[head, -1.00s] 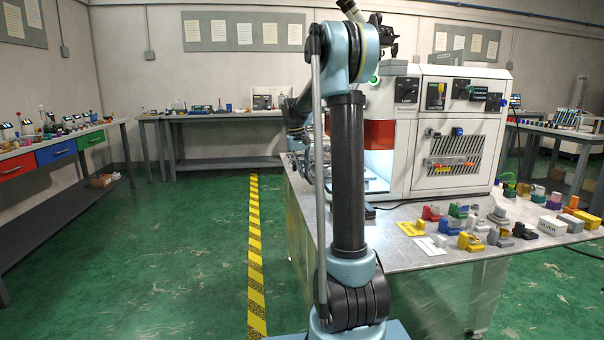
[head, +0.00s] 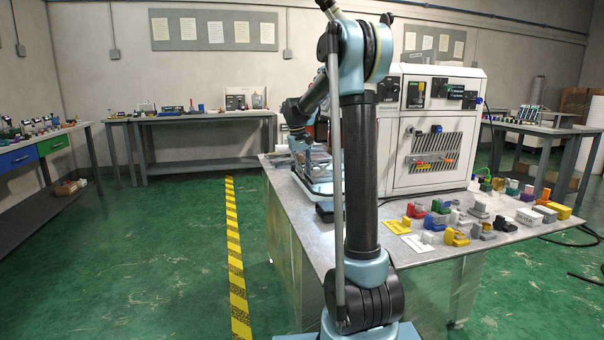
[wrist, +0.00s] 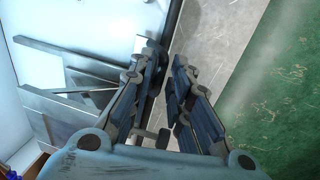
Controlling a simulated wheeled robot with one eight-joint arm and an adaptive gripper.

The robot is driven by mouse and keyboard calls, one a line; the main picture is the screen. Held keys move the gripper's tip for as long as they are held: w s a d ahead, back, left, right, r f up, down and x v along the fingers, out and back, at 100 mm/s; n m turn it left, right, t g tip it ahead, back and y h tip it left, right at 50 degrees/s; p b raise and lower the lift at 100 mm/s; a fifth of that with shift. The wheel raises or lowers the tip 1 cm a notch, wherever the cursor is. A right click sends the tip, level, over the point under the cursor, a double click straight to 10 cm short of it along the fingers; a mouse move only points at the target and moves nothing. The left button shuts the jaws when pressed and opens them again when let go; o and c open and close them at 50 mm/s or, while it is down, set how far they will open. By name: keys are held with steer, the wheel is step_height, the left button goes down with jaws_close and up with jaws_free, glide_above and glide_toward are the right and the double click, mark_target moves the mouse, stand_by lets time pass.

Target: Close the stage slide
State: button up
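The white machine (head: 448,125) stands on the metal table, its left side partly hidden behind my arm. A pale, low stage-like fixture (head: 318,172) juts out at the machine's left; I cannot tell its exact slide position. In the wrist view, grey metal plates and bars (wrist: 75,100) lie at the left by a white surface, perhaps parts of the stage. My gripper (wrist: 166,62) points down over the grey table edge with its fingers a little apart and nothing visible between them. In the head view my gripper (head: 299,138) is small, near the fixture; contact cannot be told.
The metal table (head: 395,262) holds several coloured blocks at its right front. Its left edge borders open green floor (head: 165,250) with a yellow-black strip (head: 236,260). Benches (head: 200,116) stand along the back wall, and another (head: 35,150) at the left.

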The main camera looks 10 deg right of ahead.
stand_by(0.3)
step_height(320, 180, up, 12)
steer(key=a, duration=0.2)
steer(key=shift+s+f, duration=0.15)
steer(key=shift+a, duration=0.1)
